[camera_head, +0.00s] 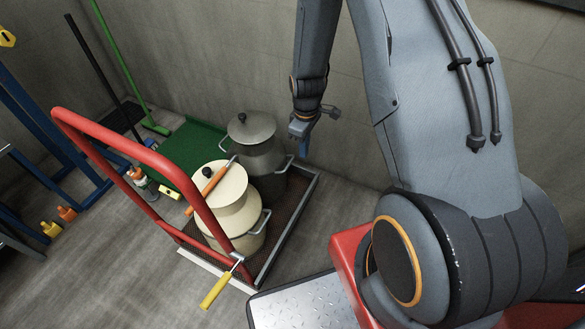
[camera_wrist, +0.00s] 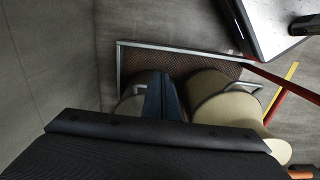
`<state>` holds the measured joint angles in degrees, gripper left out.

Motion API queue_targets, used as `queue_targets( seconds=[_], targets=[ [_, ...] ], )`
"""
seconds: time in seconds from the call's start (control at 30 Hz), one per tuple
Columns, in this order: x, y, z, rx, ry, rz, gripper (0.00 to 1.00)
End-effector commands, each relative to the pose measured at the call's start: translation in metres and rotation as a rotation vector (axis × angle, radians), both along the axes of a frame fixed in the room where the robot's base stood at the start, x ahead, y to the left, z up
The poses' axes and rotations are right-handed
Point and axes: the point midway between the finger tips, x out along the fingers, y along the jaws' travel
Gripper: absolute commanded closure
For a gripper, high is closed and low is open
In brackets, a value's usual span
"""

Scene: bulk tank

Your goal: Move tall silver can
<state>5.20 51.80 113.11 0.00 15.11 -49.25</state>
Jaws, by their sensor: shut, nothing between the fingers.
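The tall silver can (camera_head: 262,160) is a grey metal milk can with a domed lid, black knob and side handles. It stands upright on a flat cart, behind a cream can (camera_head: 229,212). My gripper (camera_head: 304,148) hangs to the right of the silver can, close to its right handle (camera_head: 284,165) and apart from its lid. The gripper is shut with nothing in it. In the wrist view, the shut blue fingers (camera_wrist: 162,98) lie in front of the silver can (camera_wrist: 130,103), hiding part of it, with the cream can (camera_wrist: 228,106) to the right.
The cart has a red push handle (camera_head: 118,136) and a grey-rimmed deck (camera_head: 288,222). An orange-handled tool (camera_head: 207,183) and a yellow-handled tool (camera_head: 221,285) are by the cream can. A wall stands close behind.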

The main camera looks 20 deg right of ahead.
Motion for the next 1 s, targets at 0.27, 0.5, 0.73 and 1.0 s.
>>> queue_targets(
  seconds=[0.27, 0.5, 0.73, 1.0],
  targets=[
    [0.002, -0.001, -0.030, 0.000, 0.001, 0.018, 1.00],
    [0.001, -0.001, -0.076, 0.000, 0.003, 0.017, 1.00],
    [0.007, 0.003, -0.113, 0.000, -0.003, 0.020, 1.00],
    [0.028, 0.024, -0.110, -0.001, -0.001, 0.018, 1.00]
  ],
)
